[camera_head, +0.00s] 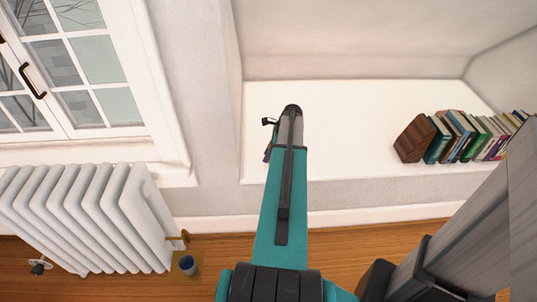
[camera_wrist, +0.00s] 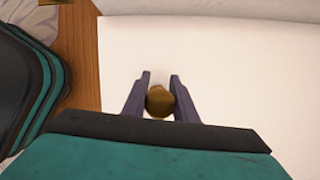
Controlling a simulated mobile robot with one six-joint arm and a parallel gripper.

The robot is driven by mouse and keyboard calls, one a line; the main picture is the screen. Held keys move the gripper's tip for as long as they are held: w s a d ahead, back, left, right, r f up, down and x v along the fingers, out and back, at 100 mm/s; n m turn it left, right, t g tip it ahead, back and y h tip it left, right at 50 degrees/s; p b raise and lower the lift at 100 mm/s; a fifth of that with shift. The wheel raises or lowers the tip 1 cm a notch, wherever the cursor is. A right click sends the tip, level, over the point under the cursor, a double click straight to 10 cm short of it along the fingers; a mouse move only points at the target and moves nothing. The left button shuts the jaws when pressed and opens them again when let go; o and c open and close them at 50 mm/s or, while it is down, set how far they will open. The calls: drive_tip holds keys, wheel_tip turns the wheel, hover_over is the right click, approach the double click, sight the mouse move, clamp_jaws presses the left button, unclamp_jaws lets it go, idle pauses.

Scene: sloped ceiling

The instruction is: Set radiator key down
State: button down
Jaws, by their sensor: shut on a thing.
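The radiator key (camera_wrist: 160,101) shows in the wrist view as a small, rounded, brass-coloured piece between the two dark fingers of my gripper (camera_wrist: 160,78). The fingers are shut on it from both sides. Its lower part is hidden by the gripper body, so its full shape cannot be told. Below the fingers in the wrist view is a plain white surface, the broad white ledge (camera_head: 345,135) of the head view. I cannot tell whether the key touches it. In the head view the key is hidden behind my arm.
A row of books (camera_head: 465,138) with a wooden bookend (camera_head: 414,139) stands at the ledge's right. The ledge between my arm and the books is bare. A white radiator (camera_head: 85,215) with a brass valve (camera_head: 180,238) stands below the window (camera_head: 75,70).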

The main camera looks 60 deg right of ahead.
drive_tip(key=shift+f, duration=0.15)
drive_tip(key=c, duration=1.4)
unclamp_jaws()
drive_tip(key=shift+c, duration=0.2)
drive_tip(key=v, duration=1.2)
drive_tip(key=shift+p, duration=0.4)
